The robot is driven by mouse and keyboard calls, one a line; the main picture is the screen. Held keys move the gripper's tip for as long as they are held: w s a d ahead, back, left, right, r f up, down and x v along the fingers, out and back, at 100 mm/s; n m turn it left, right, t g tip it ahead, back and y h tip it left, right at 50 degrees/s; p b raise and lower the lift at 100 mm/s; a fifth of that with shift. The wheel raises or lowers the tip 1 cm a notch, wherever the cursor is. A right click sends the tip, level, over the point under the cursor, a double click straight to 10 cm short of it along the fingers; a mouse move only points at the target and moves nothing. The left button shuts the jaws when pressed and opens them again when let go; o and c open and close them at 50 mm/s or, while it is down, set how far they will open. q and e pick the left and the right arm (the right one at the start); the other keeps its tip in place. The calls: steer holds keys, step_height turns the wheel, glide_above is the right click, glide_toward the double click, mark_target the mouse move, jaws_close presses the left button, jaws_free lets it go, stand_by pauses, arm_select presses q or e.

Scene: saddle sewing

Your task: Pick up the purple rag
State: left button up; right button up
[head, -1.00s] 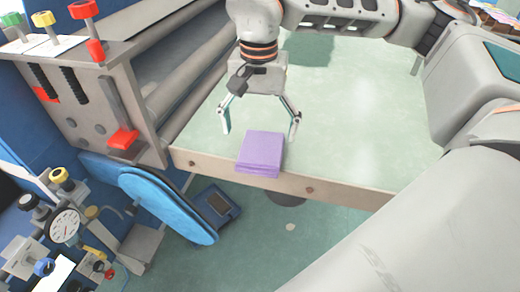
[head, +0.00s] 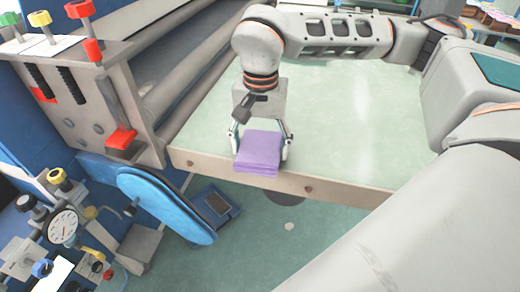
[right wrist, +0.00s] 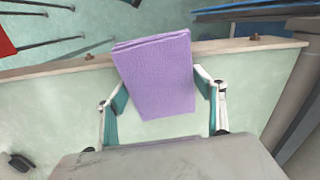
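The folded purple rag (head: 259,150) lies at the front edge of the pale green table (head: 330,110), its near end reaching the wooden edge. It also shows in the right wrist view (right wrist: 157,75). My right gripper (head: 260,153) is open, with one finger on each side of the rag. In the right wrist view its fingers (right wrist: 164,100) stand apart, with small gaps to the rag's sides; I see no clear contact. My left gripper is not in view.
A machine with rollers (head: 200,70) and red and yellow knobs stands at the left of the table. A blue oval padded part (head: 168,205) is below the table's left corner. The table right of the rag is clear.

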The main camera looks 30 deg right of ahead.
mark_target(260, 146)
step_height(260, 146, up, 20)
steer(key=p, duration=0.2)
stand_by(0.5)
steer(key=shift+o, duration=0.6)
